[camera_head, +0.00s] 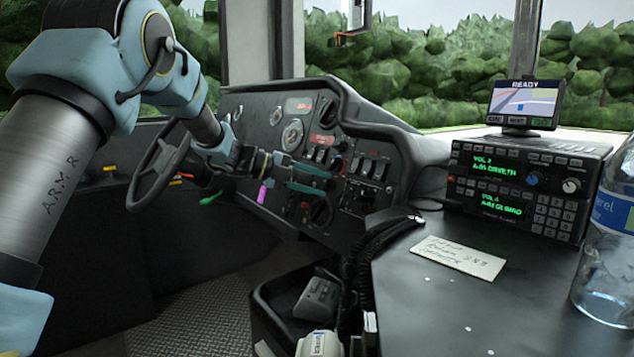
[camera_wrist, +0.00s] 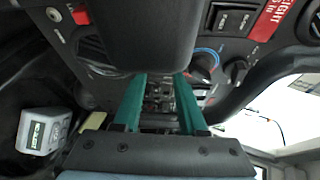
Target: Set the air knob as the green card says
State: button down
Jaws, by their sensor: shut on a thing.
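My gripper (camera_head: 325,180) reaches the dashboard with its green fingers, right of the steering wheel. It is shut on a dark knob, taken to be the air knob (camera_head: 321,212); the fingers hide part of it, and its pointer cannot be read. In the wrist view, the gripper's fingers (camera_wrist: 157,85) stand apart around something dark, and a large dark shape covers their far ends. A red mark shows left of them and a blue arc right. I see no green card. A pale handwritten card (camera_head: 460,257) lies on the side console, its writing too small to read.
The steering wheel (camera_head: 160,170) stands close to my arm. Switches (camera_head: 371,169) line the panel beside the gripper. A radio unit (camera_head: 515,190), a small screen (camera_head: 525,103) and a bottle (camera_head: 608,240) stand on the console. A coiled cord (camera_head: 365,258) hangs at its edge.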

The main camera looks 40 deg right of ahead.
jog(key=shift+m+y, duration=0.4)
jog(key=shift+m, duration=0.5)
jog(key=shift+c, duration=2.3)
grip_release()
jog(key=shift+t, duration=0.3)
jog(key=p+v, duration=0.1)
jog(key=v, duration=0.9)
jog(key=shift+w+a+r+p, duration=0.15)
jog(key=shift+a+p, duration=0.15)
